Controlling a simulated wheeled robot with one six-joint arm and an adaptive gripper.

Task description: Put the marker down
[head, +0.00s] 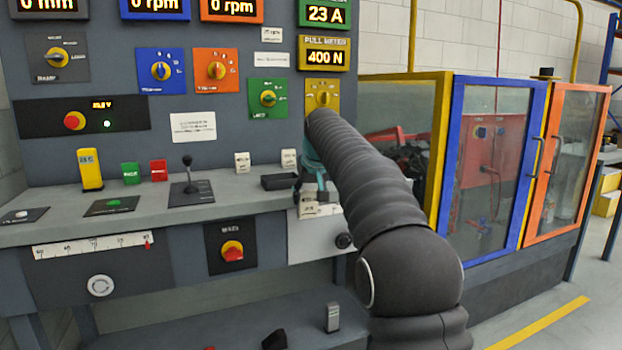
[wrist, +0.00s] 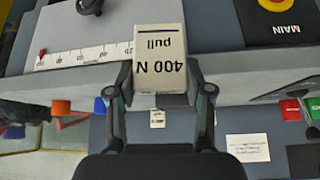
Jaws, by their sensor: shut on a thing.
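The marker is a cream block (wrist: 160,60) lettered "400 N pull" with a dark line. It appears upside down in the wrist view. My gripper (wrist: 160,92) is shut on it, with one finger on each side. In the head view my gripper (head: 312,188) is at the front edge of the bench, partly hidden by my arm, and a pale part of the marker (head: 308,211) shows below it. Whether the marker touches the bench front or the strip, I cannot tell.
A small dark tray (head: 280,182) and two white blocks (head: 242,161) stand on the bench behind. A joystick (head: 188,175) is further left. A round black knob (head: 344,241) and a red main switch (head: 232,250) sit on the front. A pull meter (head: 324,56) reads 400 N.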

